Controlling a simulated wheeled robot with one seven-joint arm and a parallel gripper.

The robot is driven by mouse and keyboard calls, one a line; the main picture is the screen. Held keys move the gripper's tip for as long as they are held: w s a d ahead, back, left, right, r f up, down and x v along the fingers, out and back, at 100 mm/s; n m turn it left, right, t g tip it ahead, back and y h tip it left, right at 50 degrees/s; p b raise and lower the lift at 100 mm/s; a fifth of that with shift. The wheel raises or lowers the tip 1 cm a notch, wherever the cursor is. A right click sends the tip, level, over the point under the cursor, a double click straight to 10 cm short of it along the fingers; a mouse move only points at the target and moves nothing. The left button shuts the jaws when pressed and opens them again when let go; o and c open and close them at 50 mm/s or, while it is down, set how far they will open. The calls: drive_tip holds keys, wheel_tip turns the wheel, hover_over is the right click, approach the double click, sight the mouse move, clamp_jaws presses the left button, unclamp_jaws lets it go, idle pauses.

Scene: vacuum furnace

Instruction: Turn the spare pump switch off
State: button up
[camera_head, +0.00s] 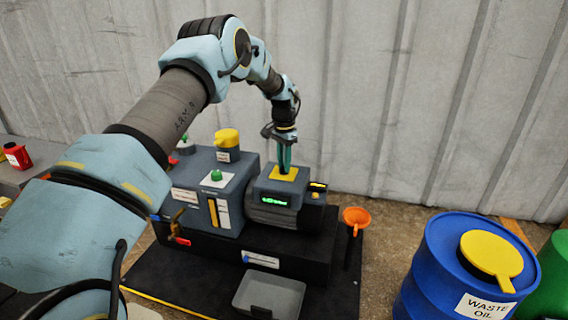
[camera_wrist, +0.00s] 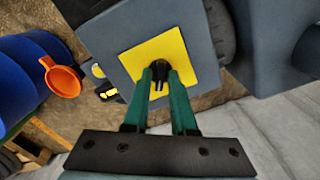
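A small black switch knob (camera_wrist: 159,70) stands at the middle of a yellow square plate (camera_wrist: 190,55). In the head view this yellow plate (camera_head: 284,174) lies on top of a grey box on the pump unit (camera_head: 272,211). No readable label names it as the spare pump switch. My gripper (camera_wrist: 160,74) points down at the plate, its two green fingers on either side of the knob. The gap between the tips is narrow and the knob fills it. In the head view my gripper (camera_head: 284,165) hides the knob. A green readout (camera_head: 275,199) is lit on the box front.
A grey cabinet with a green knob (camera_head: 216,175) and a yellow-capped part (camera_head: 228,139) stand left of the pump. An orange funnel (camera_head: 356,216) and a blue waste oil drum (camera_head: 440,262) are to the right. A grey tray (camera_head: 270,292) lies in front. A corrugated wall is behind.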

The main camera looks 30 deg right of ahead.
clamp_jaws()
drive_tip(key=shift+r+n+p, duration=0.1)
drive_tip(key=shift+n+p, duration=0.2)
drive_tip(key=shift+p, duration=0.1)
drive_tip(key=shift+r+n+p, duration=0.1)
drive_tip(key=shift+n+p, duration=0.5)
drive_tip(key=n+p, duration=0.2)
drive_tip(key=n, duration=0.1)
drive_tip(key=n+p, duration=0.2)
drive_tip(key=n, duration=0.2)
drive_tip(key=shift+d+n, duration=0.1)
drive_tip(key=shift+n, duration=0.2)
drive_tip(key=shift+n+p, duration=0.35)
drive_tip(key=shift+n, duration=0.85)
drive_tip(key=shift+w, duration=0.1)
